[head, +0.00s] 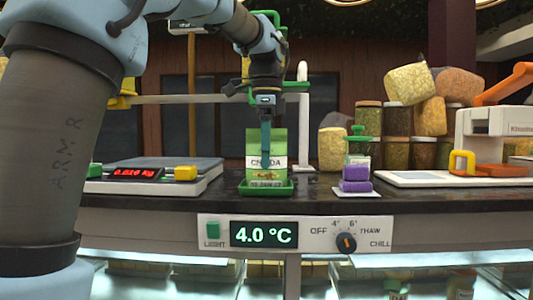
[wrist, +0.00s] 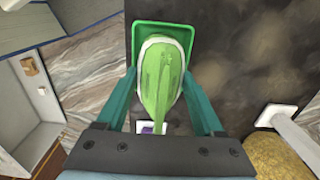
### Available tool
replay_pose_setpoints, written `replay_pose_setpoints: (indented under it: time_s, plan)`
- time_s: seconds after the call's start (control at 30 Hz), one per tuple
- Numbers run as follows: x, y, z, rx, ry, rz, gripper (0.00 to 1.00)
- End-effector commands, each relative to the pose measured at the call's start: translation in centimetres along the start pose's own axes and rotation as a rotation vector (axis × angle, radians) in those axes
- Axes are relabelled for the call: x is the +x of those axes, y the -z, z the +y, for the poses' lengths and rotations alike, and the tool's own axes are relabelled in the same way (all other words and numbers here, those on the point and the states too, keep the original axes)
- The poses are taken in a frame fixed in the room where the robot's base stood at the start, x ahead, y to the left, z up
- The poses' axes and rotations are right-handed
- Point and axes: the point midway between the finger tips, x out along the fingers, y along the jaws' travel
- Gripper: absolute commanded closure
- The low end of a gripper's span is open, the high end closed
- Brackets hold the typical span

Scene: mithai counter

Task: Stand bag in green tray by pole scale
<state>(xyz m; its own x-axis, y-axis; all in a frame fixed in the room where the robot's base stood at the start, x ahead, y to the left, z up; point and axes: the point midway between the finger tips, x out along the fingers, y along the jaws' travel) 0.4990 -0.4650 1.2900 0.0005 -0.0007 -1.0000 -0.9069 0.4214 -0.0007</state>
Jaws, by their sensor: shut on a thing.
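The green and white bag (head: 279,142) stands upright in the green tray (head: 266,188) on the dark counter, just right of the pole scale (head: 200,184). The tray's front wall hides the bag's base, so I cannot tell if it rests on the tray floor. My gripper (head: 265,160) points straight down and is shut on the bag. In the wrist view the teal fingers lie along both sides of the bag (wrist: 160,75), with the tray rim (wrist: 163,24) around its far end.
The pole scale has a red display and a yellow block on its front. A purple stack (head: 355,179) on a white card stands right of the tray. Further right are a white machine (head: 485,135) with an orange arm and several jars (head: 366,120). A white post (head: 303,115) rises behind.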

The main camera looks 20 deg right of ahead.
Motion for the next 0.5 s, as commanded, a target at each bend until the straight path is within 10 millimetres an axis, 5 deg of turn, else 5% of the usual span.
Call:
replay_pose_setpoints:
  time_s: [0.13,0.17,0.4,0.5]
  plan:
    - [0.36,-0.02,-0.01,0.000,0.000,0.000,0.99]
    - [0.30,-0.01,-0.01,0.000,0.000,0.000,0.27]
    - [0.27,0.00,-0.01,0.000,0.000,0.000,0.01]
    - [0.26,0.00,-0.01,0.000,0.000,0.000,0.01]
